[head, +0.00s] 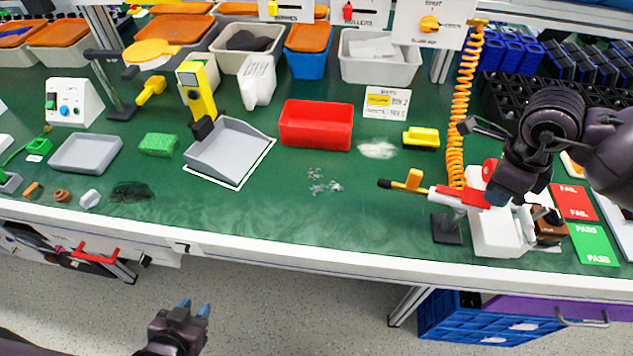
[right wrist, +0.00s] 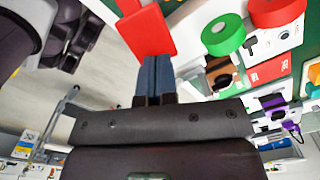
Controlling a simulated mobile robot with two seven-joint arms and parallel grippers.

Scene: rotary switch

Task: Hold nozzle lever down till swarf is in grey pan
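The air nozzle (head: 436,193) has a black tip, a yellow-orange piece on top and a red-and-white body. It sits on a black stand, its tip pointing left. My right gripper (head: 495,200) is at its red right end. In the right wrist view, its blue fingers (right wrist: 154,78) are together, their tips at the edge of a red part (right wrist: 147,32); I cannot tell whether they touch. Grey swarf (head: 323,183) lies loose on the green table. The grey pan (head: 230,150) lies left of it on a white outline. My left gripper (head: 194,308) is open and empty, below the table edge.
An orange coiled hose (head: 465,95) hangs behind the nozzle. A red bin (head: 316,125), white powder (head: 377,150) and a yellow brush (head: 421,138) lie behind the swarf. A white device (head: 497,230) stands under my right gripper. Table between pan and nozzle is mostly clear.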

